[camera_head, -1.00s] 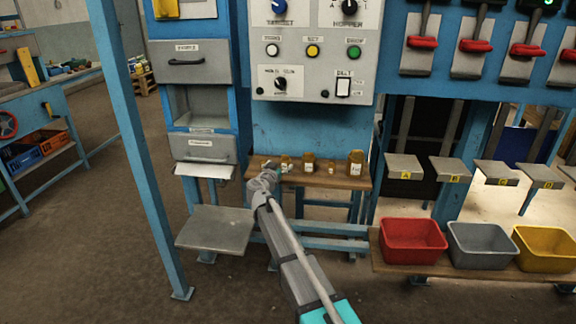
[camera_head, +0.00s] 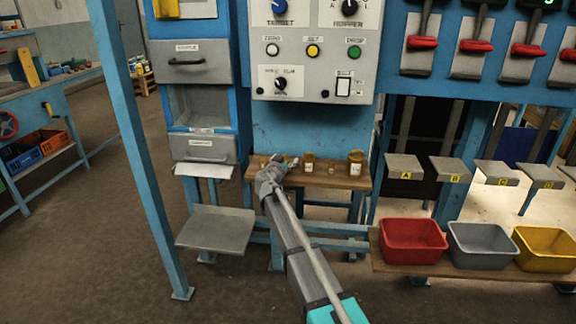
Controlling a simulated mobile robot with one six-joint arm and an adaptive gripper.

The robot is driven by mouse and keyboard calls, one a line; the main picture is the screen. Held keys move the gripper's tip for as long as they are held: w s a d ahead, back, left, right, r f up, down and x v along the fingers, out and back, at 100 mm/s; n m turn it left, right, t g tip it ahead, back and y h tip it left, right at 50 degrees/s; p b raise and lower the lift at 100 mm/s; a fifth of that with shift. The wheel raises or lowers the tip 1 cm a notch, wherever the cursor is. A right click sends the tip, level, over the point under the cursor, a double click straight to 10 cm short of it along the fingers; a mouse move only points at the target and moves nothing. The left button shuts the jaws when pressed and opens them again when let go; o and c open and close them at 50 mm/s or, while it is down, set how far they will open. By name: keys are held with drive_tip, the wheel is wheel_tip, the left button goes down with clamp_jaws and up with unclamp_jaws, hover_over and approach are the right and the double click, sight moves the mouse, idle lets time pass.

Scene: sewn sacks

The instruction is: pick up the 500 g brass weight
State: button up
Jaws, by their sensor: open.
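Several brass weights with white labels stand in a row on a wooden shelf (camera_head: 320,182) below the control panel. The largest in view, a brass weight (camera_head: 356,162), is at the right. A tiny brass weight (camera_head: 331,168) and a medium brass weight (camera_head: 308,162) stand left of it. The labels are too small to read, so I cannot tell which is the 500 g one. My gripper (camera_head: 286,162) is open at the left part of the row, just left of the medium weight. It hides most of the weights there. I cannot tell whether it touches one.
A grey tray (camera_head: 215,230) juts out at the lower left. Red (camera_head: 413,241), grey (camera_head: 482,247) and yellow (camera_head: 545,249) bins stand on a bench at the right. The control panel (camera_head: 316,50) overhangs the shelf. A blue post (camera_head: 130,140) stands at the left.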

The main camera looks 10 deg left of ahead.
clamp_jaws()
idle(0.4)
drive_tip(key=shift+r, duration=0.15)
drive_tip(key=shift+s+r+p, duration=0.2)
drive_tip(key=shift+r+p, duration=0.1)
drive_tip(key=shift+p, duration=0.15)
wheel_tip(320, 180, up, 7)
drive_tip(key=p, duration=0.6)
drive_tip(key=shift+f+p, duration=0.1)
drive_tip(key=shift+p, duration=0.3)
drive_tip(key=d+v, duration=0.2)
drive_tip(key=v, duration=0.7)
drive_tip(key=s+d+f+v, duration=0.1)
drive_tip(key=d+v, duration=0.1)
drive_tip(key=v, duration=0.8)
drive_tip(key=shift+a+f+b, duration=0.2)
drive_tip(key=shift+f+b, duration=0.05)
drive_tip(key=shift+b, duration=0.1)
